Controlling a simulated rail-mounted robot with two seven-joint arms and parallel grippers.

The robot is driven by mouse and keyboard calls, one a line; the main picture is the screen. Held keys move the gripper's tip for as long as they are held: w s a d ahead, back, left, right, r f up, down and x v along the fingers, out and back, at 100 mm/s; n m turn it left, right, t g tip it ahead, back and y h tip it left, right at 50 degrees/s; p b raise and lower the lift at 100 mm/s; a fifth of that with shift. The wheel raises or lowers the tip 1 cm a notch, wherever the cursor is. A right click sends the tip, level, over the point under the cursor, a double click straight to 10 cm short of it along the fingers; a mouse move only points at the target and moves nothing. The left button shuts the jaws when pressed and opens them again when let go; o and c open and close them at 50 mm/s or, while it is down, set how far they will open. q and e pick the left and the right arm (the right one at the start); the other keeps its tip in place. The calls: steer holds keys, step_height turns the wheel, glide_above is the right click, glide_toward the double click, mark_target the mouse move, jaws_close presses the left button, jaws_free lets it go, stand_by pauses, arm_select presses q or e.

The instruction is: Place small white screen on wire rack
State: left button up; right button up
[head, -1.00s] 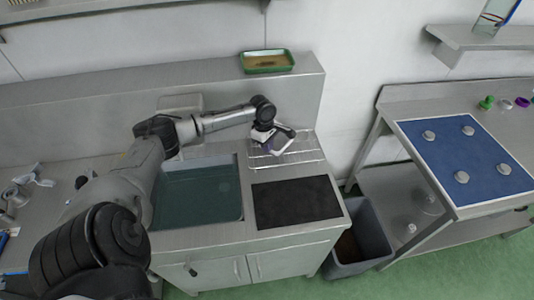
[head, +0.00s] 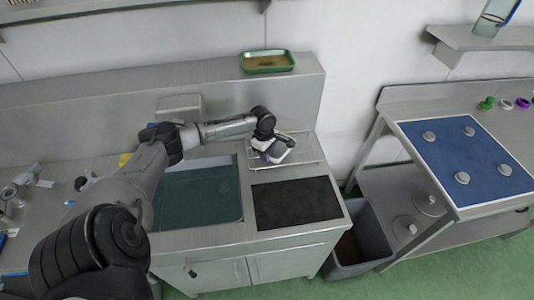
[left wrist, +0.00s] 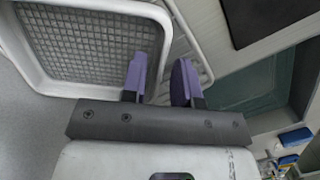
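The small white screen (head: 284,154) has a pale frame around grey mesh. In the head view it is at the wire rack (head: 313,147), tilted a little; whether it touches the wires is unclear. In the left wrist view the screen's mesh (left wrist: 75,38) fills the upper left. My left gripper (head: 270,151) is over the rack. Its purple fingers (left wrist: 160,80) are either side of the screen's near rim, which fills most of the gap between them. Part of the rack is hidden by the gripper and screen. My right gripper is not in view.
A sink basin (head: 200,192) lies left of the rack and a dark mat (head: 297,203) in front of it. A green tray (head: 267,61) stands on the ledge behind. A grey bin (head: 360,240) and a table with a blue mat (head: 470,160) are to the right.

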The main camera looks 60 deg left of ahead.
arm_select(q)
steer(key=shift+r, duration=0.15)
steer(key=shift+s+a+r+p, duration=0.1)
steer(key=shift+a+r+p, duration=0.15)
steer(key=shift+r, duration=1.7)
steer(key=shift+s+a+r+p, duration=0.1)
steer(key=shift+a+r+p, duration=0.15)
steer(key=shift+r, duration=1.75)
steer(key=shift+s+a+r+p, duration=0.15)
steer(key=shift+r+p, duration=0.1)
steer(key=shift+r, duration=1.7)
